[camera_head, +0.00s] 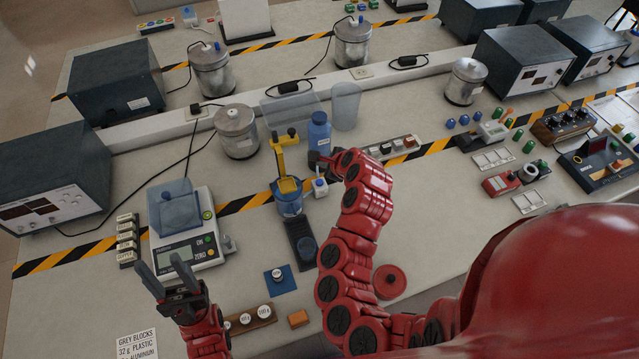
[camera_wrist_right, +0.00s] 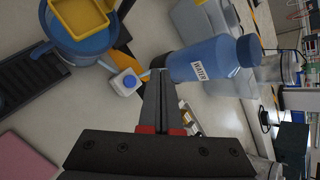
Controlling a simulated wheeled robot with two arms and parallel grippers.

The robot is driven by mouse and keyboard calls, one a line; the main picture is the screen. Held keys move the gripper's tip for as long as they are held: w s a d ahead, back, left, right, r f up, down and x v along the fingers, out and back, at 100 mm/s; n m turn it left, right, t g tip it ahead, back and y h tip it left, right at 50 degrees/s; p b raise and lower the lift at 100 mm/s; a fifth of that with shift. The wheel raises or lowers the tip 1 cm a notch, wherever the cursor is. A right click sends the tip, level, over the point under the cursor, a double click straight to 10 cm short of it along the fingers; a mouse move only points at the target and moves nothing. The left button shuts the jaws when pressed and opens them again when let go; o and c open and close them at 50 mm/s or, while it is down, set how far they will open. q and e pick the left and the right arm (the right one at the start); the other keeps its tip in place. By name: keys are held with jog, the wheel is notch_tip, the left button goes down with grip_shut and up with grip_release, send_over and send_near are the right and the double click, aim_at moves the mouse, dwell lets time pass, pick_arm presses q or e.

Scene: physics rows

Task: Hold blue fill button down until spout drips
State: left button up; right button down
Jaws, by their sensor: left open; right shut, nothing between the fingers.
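The blue fill button (camera_head: 319,182) sits on a small white box beside the blue vessel (camera_head: 289,203); it also shows in the right wrist view (camera_wrist_right: 128,82). I cannot make out a spout or any drip. My right gripper (camera_head: 314,158) is shut and empty, above and behind the button box and near the blue water bottle (camera_head: 319,134). In the wrist view its fingertips (camera_wrist_right: 160,76) are apart from the button. My left gripper (camera_head: 160,268) is open and empty before the scale.
The digital scale (camera_head: 190,250) holds a clear blue container (camera_head: 176,210). A black grooved strip (camera_head: 301,243) lies in front of the vessel. A blue pad (camera_head: 280,280) with a small weight and a wooden weight block (camera_head: 248,320) lie near the front. A clear beaker (camera_head: 345,104) stands behind the bottle.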

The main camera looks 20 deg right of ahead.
aim_at(322, 185)
notch_tip(322, 185, down, 6)
jog(key=b, duration=0.3)
jog(key=shift+f+b, duration=0.25)
jog(key=shift+b, duration=0.05)
jog(key=shift+f, duration=0.15)
dwell(1.5)
jog(key=shift+f+b, duration=0.25)
jog(key=shift+b, duration=0.05)
jog(key=shift+f+b, duration=0.35)
jog(key=shift+f, duration=0.1)
dwell(0.6)
jog(key=shift+r, duration=0.15)
dwell(3.1)
jog(key=shift+r+p, duration=0.65)
jog(key=shift+r, duration=0.1)
